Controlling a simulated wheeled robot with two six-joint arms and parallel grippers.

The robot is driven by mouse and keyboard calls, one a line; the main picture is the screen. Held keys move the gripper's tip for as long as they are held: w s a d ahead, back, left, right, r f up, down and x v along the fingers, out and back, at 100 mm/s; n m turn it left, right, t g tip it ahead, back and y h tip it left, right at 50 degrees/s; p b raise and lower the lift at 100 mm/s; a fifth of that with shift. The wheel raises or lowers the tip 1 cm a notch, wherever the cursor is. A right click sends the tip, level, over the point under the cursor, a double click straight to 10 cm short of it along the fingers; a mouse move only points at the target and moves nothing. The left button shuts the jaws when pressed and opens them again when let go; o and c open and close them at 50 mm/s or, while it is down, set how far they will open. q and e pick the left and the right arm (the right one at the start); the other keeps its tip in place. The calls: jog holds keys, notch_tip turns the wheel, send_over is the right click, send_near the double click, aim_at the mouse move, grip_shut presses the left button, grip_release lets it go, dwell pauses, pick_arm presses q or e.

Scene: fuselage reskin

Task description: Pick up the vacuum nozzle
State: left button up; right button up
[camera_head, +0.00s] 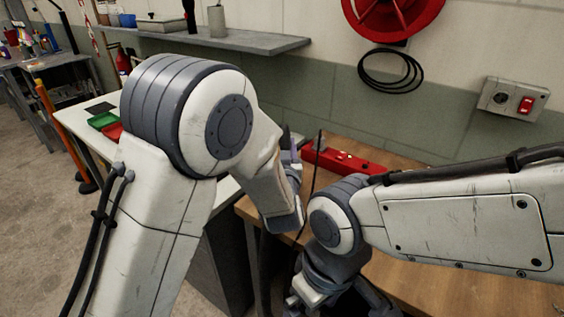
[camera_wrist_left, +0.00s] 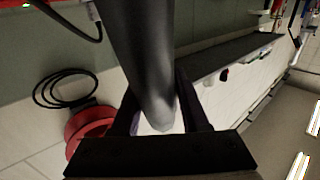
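My left gripper (camera_head: 289,152) is over the gap between the white table and the wooden bench, partly hidden behind its own wrist. In the left wrist view a dark grey tube, which looks like the vacuum nozzle (camera_wrist_left: 143,50), runs down from the top between the two fingers (camera_wrist_left: 158,100). The fingers flank it closely on both sides and seem to touch it. In the head view the nozzle cannot be made out clearly. My right arm comes in from the right over the bench; its gripper, low in the view, is not clear.
A red power strip (camera_head: 343,160) lies on the wooden bench (camera_head: 440,285). A thin black cable (camera_head: 317,165) hangs near my left gripper. Green (camera_head: 102,120) and red trays sit on the white table. A grey shelf (camera_head: 235,40), red reel (camera_head: 393,12) and switch box (camera_head: 513,99) are on the wall.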

pick_arm(q)
grip_shut()
jog(key=shift+r, duration=0.1)
